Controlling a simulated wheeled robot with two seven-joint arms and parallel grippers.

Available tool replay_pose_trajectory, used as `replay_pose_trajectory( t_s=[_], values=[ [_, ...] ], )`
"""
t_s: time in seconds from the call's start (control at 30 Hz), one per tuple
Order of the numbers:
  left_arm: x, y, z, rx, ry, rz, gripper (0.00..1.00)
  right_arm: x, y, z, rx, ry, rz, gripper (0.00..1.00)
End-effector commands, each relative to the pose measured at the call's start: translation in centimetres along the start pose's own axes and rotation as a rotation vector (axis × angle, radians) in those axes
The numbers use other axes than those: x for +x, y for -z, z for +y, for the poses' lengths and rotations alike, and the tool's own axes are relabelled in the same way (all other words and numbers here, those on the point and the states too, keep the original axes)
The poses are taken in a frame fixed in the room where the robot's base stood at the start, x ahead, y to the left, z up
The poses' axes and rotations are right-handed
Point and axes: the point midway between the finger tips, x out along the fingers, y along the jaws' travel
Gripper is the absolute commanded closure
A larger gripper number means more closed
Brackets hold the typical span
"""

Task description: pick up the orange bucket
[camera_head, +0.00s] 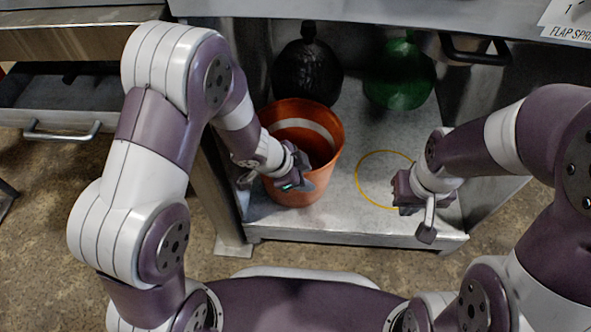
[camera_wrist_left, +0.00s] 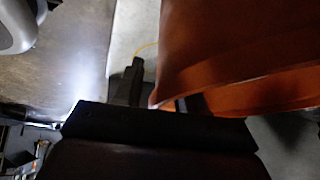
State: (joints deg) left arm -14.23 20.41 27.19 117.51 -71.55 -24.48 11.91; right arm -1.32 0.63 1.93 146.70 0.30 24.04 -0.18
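The orange bucket (camera_head: 288,193) stands upright on the grey metal floor of the compactor, at its left side. A pale band shows on its inner wall. My left gripper (camera_head: 296,178) is at the bucket's near side, over its wall. In the left wrist view the bucket (camera_wrist_left: 235,45) fills the upper right. The fingers of my left gripper (camera_wrist_left: 162,95) are apart there, with the bucket's edge between them and a gap beside the left finger. My right gripper (camera_head: 408,192) is over the compactor floor, right of the bucket and apart from it. Its finger opening is unclear.
A black bag (camera_head: 307,72) and a green bag (camera_head: 399,78) sit behind the bucket. A yellow ring (camera_head: 361,168) lies on the compactor floor (camera_head: 340,222) to its right. A metal post (camera_head: 222,195) stands close on the left. A dark handle (camera_head: 474,52) hangs at the upper right.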

Motion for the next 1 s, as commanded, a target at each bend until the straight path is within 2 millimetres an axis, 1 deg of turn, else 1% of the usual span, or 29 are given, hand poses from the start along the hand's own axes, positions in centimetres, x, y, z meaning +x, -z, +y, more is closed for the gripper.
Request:
replay_pose_trajectory(
  t_s=[0.13, 0.17, 0.2, 0.27, 0.3, 1.0],
  values=[
    [-0.21, 0.16, -0.07, 0.000, 0.001, 0.000, 0.60, -0.25, 0.07, 0.00, 0.000, 0.000, 0.001, 1.00],
    [-0.21, 0.15, -0.07, 0.000, 0.001, 0.000, 0.63, -0.26, 0.07, 0.00, 0.000, 0.000, 0.001, 1.00],
    [-0.22, 0.15, -0.06, -0.001, 0.001, 0.000, 0.76, -0.26, 0.07, 0.00, 0.000, 0.000, 0.001, 1.00],
    [-0.22, 0.15, -0.06, -0.001, 0.001, 0.000, 0.96, -0.26, 0.07, 0.00, 0.000, 0.000, 0.001, 1.00],
    [-0.22, 0.15, -0.06, -0.001, 0.001, 0.000, 1.00, -0.26, 0.07, 0.00, 0.000, 0.000, 0.001, 1.00],
    [-0.23, 0.18, -0.10, 0.001, 0.002, 0.001, 1.00, -0.25, 0.06, 0.00, 0.000, 0.000, 0.001, 1.00]
  ],
)
